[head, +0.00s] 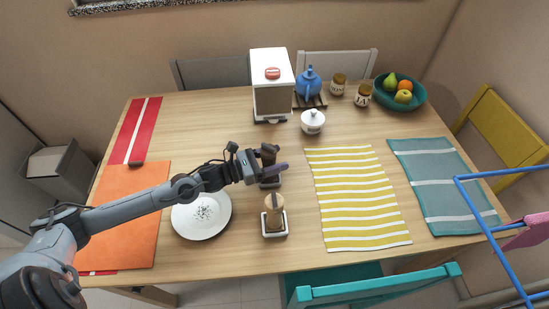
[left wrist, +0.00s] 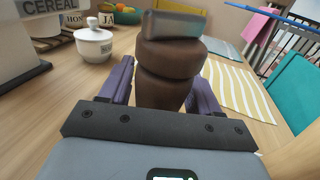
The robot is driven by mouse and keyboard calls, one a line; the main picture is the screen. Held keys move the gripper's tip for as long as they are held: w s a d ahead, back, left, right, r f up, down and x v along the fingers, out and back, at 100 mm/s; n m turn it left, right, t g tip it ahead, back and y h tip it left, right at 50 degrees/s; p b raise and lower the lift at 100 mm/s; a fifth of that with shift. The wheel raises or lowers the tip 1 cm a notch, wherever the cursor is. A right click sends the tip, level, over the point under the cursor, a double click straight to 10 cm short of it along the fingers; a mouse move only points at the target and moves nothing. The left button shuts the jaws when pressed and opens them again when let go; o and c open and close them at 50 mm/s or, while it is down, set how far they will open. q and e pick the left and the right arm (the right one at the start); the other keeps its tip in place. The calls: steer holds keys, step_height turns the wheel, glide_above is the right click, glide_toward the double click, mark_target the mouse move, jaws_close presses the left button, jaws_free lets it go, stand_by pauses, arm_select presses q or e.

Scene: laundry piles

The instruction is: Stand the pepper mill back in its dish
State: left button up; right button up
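The dark brown pepper mill (head: 269,152) stands about upright near the middle of the table; in the left wrist view the mill (left wrist: 168,75) has rounded bulges and a grey metallic top. My left gripper (head: 277,169) has its purple fingers (left wrist: 162,92) on either side of the mill's body, close against it. A light wooden mill (head: 274,215) stands in a white dish (head: 275,235) nearer the front. My right gripper is out of view.
A white plate with dark specks (head: 202,215) lies under my left arm. A cereal box (head: 272,90), white lidded pot (head: 313,122) and blue teapot (head: 309,84) stand behind. A yellow striped mat (head: 356,200) lies to the right. A blue rack (head: 490,235) stands at far right.

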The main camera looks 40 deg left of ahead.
arm_select(q)
steer(key=shift+o, duration=0.9)
steer(key=shift+s+r, duration=0.1)
steer(key=shift+r, duration=0.1)
steer(key=p+v, duration=0.4)
steer(key=v, duration=0.7)
steer(key=shift+s+a, duration=0.25)
steer(key=shift+s, duration=0.1)
